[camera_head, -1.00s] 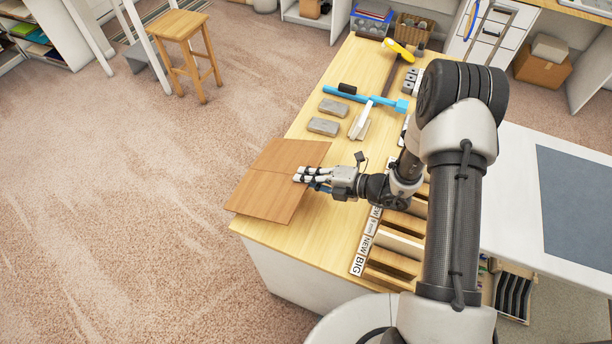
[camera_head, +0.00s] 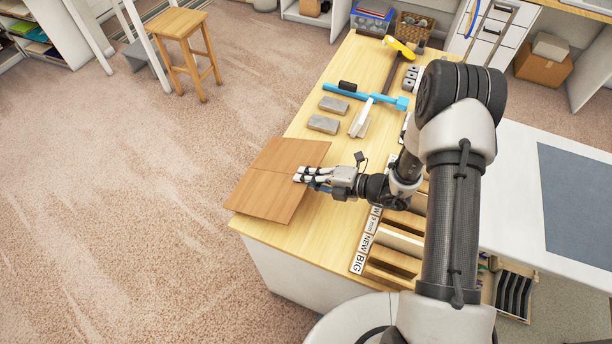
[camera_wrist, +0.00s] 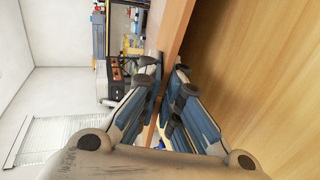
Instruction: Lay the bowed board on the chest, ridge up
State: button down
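The brown bowed board (camera_head: 268,198) lies at the near left end of the wood-topped bench, its left part reaching past the bench edge. A line crosses its middle. My gripper (camera_head: 300,176) is at the board's right edge. In the wrist view the board's edge (camera_wrist: 172,32) runs between my two fingers (camera_wrist: 168,75), which look closed on it from both sides. The contact is partly hidden by the fingertips. A white chest with drawers (camera_head: 488,32) stands at the top right; I cannot tell whether this is the task's chest.
Grey blocks (camera_head: 323,124), a blue tool (camera_head: 366,97) and a yellow-headed tool (camera_head: 399,47) lie farther up the bench (camera_head: 305,222). Labelled wooden slots (camera_head: 391,263) line its right side. A stool (camera_head: 182,28) stands at the upper left. The carpet on the left is clear.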

aim_at(308, 190)
jog(key=shift+s+d+f+y+b, duration=0.15)
jog(key=shift+f+y+b, duration=0.25)
jog(key=shift+b, duration=0.45)
jog(key=c, duration=1.7)
grip_release()
jog(key=shift+d, duration=0.1)
jog(key=shift+f+b, duration=0.75)
jog(key=shift+f, duration=0.35)
